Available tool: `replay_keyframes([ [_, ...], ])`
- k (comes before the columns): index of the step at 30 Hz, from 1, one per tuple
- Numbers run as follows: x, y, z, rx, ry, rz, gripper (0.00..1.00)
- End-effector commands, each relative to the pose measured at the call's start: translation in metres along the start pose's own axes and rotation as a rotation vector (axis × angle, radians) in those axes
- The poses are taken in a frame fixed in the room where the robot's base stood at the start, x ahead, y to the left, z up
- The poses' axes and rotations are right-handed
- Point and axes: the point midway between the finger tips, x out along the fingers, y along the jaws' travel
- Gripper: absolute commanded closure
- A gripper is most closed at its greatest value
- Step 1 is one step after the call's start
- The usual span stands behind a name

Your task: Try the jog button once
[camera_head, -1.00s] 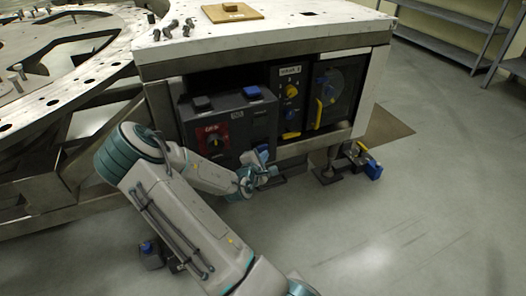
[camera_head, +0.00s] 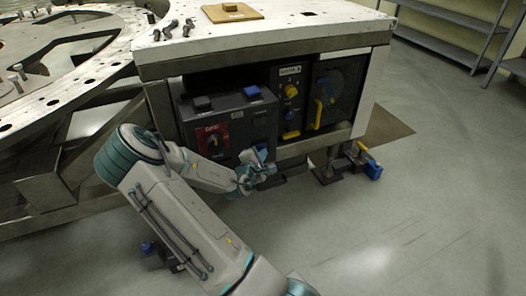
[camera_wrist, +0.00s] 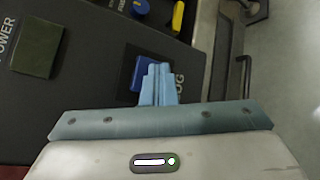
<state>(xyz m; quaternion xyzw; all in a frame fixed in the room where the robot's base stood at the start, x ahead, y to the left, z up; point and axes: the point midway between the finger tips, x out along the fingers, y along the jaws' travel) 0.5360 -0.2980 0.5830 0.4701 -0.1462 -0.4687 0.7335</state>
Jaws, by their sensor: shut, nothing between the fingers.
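The jog button is a blue square on a black plate, labelled with letters ending "OG". In the wrist view the jog button (camera_wrist: 149,70) lies behind my fingertips, which cover part of it. In the head view a patch of blue (camera_head: 262,151) shows by my gripper, low on the front of the dark control box (camera_head: 262,125). My gripper (camera_head: 267,167) is shut and empty. The two light-blue fingers (camera_wrist: 158,72) are together and point at the button. I cannot tell whether they touch it.
A dark green square (camera_wrist: 37,48) marked POWER sits left of the jog button in the wrist view. Right of the box are a panel with a yellow handle (camera_head: 318,113) and a support foot (camera_head: 327,174). The floor at right (camera_head: 430,200) is clear.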

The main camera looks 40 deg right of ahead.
Motion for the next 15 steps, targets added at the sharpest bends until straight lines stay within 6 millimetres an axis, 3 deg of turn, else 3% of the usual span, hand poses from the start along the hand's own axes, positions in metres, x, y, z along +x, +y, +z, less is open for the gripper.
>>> replay_keyframes([
  [15, -0.013, -0.008, 0.009, -0.001, 0.001, 0.001, 1.00],
])
